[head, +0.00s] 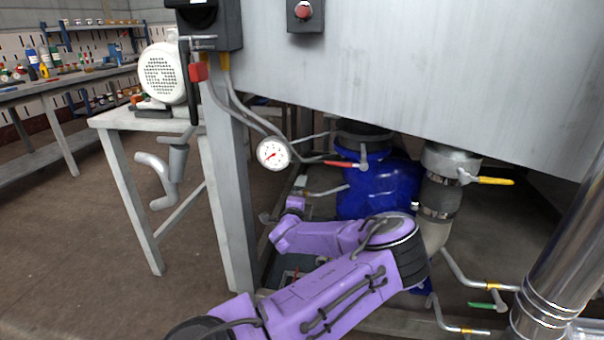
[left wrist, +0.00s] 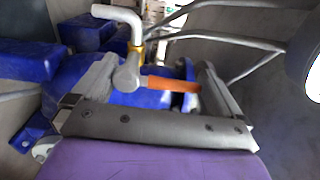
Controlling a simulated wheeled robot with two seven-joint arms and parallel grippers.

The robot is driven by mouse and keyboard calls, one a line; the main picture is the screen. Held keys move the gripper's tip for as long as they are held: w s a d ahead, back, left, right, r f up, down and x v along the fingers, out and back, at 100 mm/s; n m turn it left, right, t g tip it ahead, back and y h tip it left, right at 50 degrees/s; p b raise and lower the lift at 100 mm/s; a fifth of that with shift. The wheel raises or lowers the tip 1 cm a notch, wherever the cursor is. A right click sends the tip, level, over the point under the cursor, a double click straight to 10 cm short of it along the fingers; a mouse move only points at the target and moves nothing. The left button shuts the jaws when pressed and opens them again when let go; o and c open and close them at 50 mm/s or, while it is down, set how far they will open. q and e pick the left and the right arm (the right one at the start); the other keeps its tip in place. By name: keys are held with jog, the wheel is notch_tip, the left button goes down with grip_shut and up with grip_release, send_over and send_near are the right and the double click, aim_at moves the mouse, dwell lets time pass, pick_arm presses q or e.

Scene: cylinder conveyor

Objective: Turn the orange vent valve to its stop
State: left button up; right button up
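The orange vent valve handle (left wrist: 172,84) shows in the left wrist view, lying sideways from a grey valve body (left wrist: 128,74) with a bent white pipe above it. My left gripper (left wrist: 158,66) is open, with one finger to the left of the valve and one to the right of the handle. The handle lies in the gap between the fingers; I cannot tell whether either finger touches it. In the head view my purple left arm reaches under the tank, and its fingers are not clear. I cannot make out the orange handle there. My right gripper is not in view.
A blue pump body (head: 380,190) sits under the grey tank (head: 420,70). Nearby are a red lever (head: 340,164), a yellow lever (head: 496,181), a green lever (head: 481,305) and a pressure gauge (head: 273,153). A grey tank leg (head: 228,190) stands left of my wrist. Thin pipes cross the area.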

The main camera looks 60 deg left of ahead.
pick_arm(q)
jog(key=p+v, duration=0.2)
jog(key=v, duration=0.8)
jog(key=shift+s+d, duration=0.15)
jog(key=shift+d, duration=0.05)
